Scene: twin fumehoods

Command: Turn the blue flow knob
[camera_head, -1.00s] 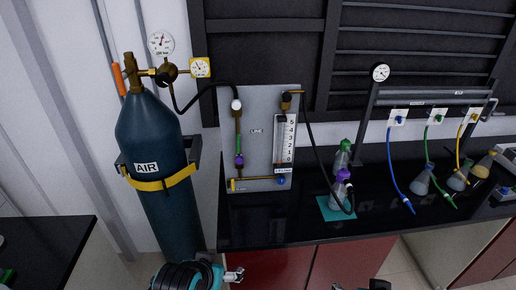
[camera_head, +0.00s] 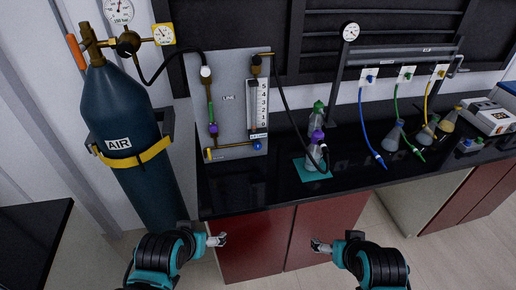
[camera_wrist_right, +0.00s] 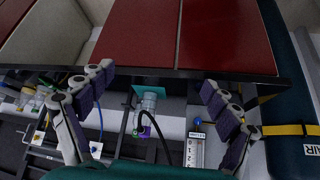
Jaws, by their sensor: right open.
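The blue flow knob (camera_head: 257,146) is a small round knob at the foot of the flow meter (camera_head: 257,105), on the grey LINE panel (camera_head: 229,75). In the right wrist view, which is upside down, the knob (camera_wrist_right: 197,121) shows near the flow meter. My right gripper (camera_head: 318,246) is in front of the bench, lower than the knob and to its right, apart from it. Its fingers are spread and empty in the right wrist view (camera_wrist_right: 158,82). My left gripper (camera_head: 216,240) is in front of the bench, below the panel; its jaw state is unclear.
A bottle with a purple cap (camera_head: 315,152) stands on a teal mat (camera_head: 311,174) right of the panel, with a green-capped bottle behind. A black hose hangs between panel and bottle. The AIR cylinder (camera_head: 115,105) stands left. Flasks (camera_head: 427,130) are further right. The bench front (camera_head: 290,205) is clear.

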